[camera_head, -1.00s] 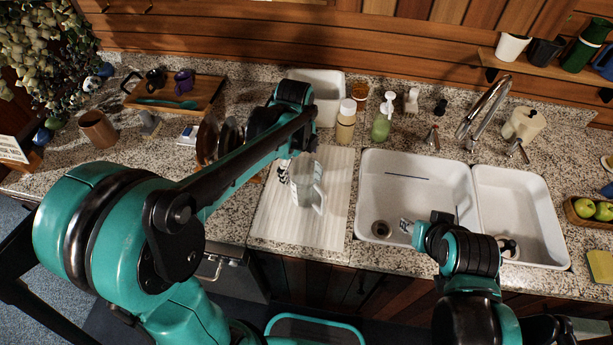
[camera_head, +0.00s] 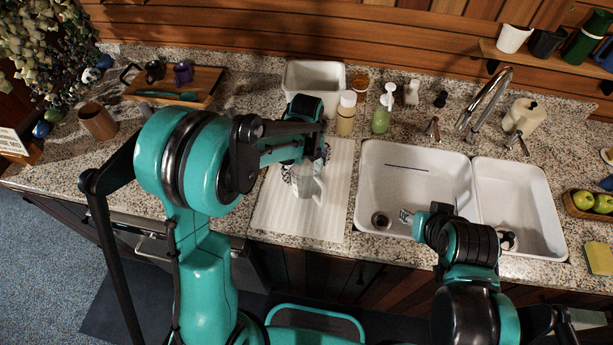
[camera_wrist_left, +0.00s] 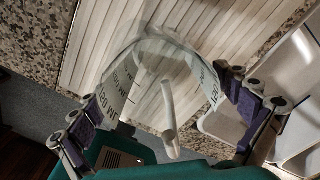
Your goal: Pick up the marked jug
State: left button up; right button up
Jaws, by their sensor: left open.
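The marked jug (camera_head: 305,186) is clear, with a pale handle, and stands on the white ribbed drainboard (camera_head: 270,212) left of the sink. In the left wrist view the jug (camera_wrist_left: 150,52) shows large, with white printed bands on its sides and its handle toward the camera. My left gripper (camera_head: 308,158) is at the jug's top in the head view, partly covering it. In the left wrist view the open left gripper (camera_wrist_left: 172,110) has its purple-padded fingers on either side of the jug; contact is unclear. My right gripper (camera_head: 408,216) is over the sink's front-left part, its fingers unclear.
A white bin (camera_head: 312,78), a capped bottle (camera_head: 346,115) and a green soap bottle (camera_head: 382,112) stand behind the drainboard. The double sink (camera_head: 415,170) lies to the right. A wooden tray (camera_head: 205,82) and a brown cup (camera_head: 97,122) are on the left counter.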

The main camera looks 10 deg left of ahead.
pick_arm(q)
jog(key=shift+r, duration=0.1)
jog(key=c, duration=1.3)
